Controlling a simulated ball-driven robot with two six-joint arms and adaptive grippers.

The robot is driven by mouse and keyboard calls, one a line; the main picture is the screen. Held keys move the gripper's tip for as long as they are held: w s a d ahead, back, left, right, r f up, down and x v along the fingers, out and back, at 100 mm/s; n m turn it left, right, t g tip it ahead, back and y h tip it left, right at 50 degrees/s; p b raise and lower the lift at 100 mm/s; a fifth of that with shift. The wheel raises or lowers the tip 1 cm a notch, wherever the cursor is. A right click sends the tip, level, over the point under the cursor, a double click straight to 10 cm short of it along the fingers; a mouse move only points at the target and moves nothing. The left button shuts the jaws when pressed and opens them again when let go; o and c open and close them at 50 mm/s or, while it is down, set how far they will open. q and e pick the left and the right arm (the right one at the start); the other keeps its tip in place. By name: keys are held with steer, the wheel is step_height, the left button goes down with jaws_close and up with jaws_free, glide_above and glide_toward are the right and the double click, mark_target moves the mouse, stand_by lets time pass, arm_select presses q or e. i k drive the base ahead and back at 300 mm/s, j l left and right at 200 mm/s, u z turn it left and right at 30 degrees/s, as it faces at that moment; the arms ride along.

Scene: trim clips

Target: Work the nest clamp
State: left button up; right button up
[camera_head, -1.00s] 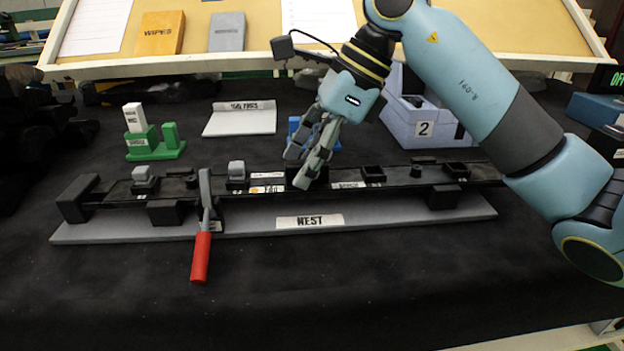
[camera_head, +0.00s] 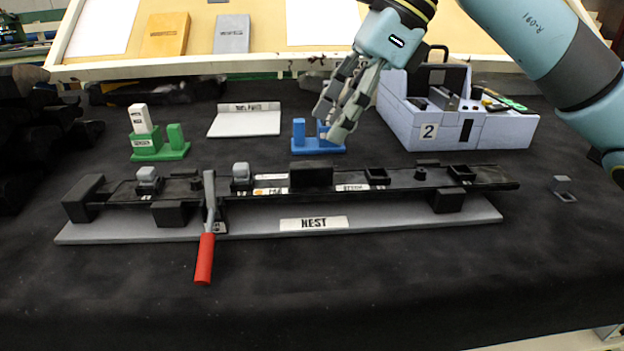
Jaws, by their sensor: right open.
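The nest (camera_head: 265,231) is a long grey base plate with a black trim rail (camera_head: 340,192) lying along it. Its clamp has a red-handled lever (camera_head: 205,258) at the front left, with the handle pointing down toward me and its grey arm rising to the rail. Grey clips (camera_head: 148,174) sit on the left part of the rail, one more (camera_head: 241,173) right of the lever. My right gripper (camera_head: 334,128) is open and empty, above and behind the rail near the blue stand (camera_head: 312,144). It is well apart from the clamp lever. My left gripper is not in view.
A green stand (camera_head: 160,152) and a white tray (camera_head: 244,122) stand behind the nest. A grey bin marked 2 (camera_head: 455,132) holds parts at the back right. A small grey clip (camera_head: 563,190) lies alone on the right. The black cloth in front is clear.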

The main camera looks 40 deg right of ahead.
mark_target(203, 274)
steer(key=k, duration=1)
